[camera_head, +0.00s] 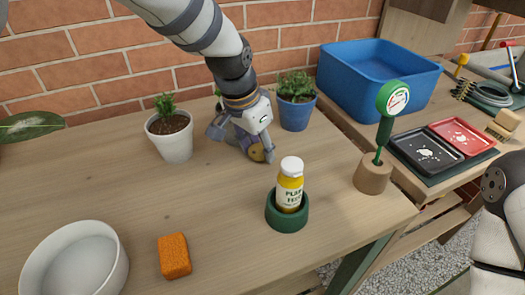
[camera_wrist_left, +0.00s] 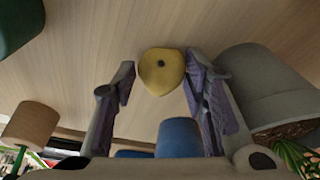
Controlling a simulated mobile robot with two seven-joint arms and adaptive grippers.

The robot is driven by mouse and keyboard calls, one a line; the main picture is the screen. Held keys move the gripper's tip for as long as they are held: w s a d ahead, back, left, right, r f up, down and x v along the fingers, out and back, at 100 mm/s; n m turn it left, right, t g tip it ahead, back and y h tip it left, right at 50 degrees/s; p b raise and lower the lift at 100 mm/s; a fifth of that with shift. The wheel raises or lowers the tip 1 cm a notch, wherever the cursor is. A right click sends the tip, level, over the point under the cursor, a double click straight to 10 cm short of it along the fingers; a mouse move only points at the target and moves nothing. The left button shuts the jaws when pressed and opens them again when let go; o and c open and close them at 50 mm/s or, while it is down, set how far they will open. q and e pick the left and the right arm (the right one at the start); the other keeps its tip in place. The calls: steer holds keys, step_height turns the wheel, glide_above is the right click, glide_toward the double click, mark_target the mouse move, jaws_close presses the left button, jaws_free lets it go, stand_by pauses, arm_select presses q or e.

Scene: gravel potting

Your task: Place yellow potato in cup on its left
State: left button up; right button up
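The yellow potato (camera_head: 256,153) is a small rounded yellow lump on the wooden table, partly hidden by my left gripper (camera_head: 242,144). In the left wrist view the potato (camera_wrist_left: 161,72) shows a dark spot and lies between the two fingers, with a gap on each side. My left gripper is open and reaches down over it. To its left in the head view stands a white pot (camera_head: 176,146) with a plant; no empty cup is seen there. A dark green cup (camera_head: 287,214) holds a bottle with a white cap (camera_head: 290,185). My right gripper is out of view.
A blue pot (camera_head: 296,113) with a plant stands close behind the left gripper. A gauge in a wooden base (camera_head: 373,176) stands to the right. A white bowl (camera_head: 75,262) and an orange sponge (camera_head: 174,256) lie in front. The left middle of the table is clear.

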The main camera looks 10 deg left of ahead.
arm_select(q)
steer(key=shift+w+f, duration=0.1)
steer(key=shift+f, duration=0.05)
steer(key=c, duration=0.9)
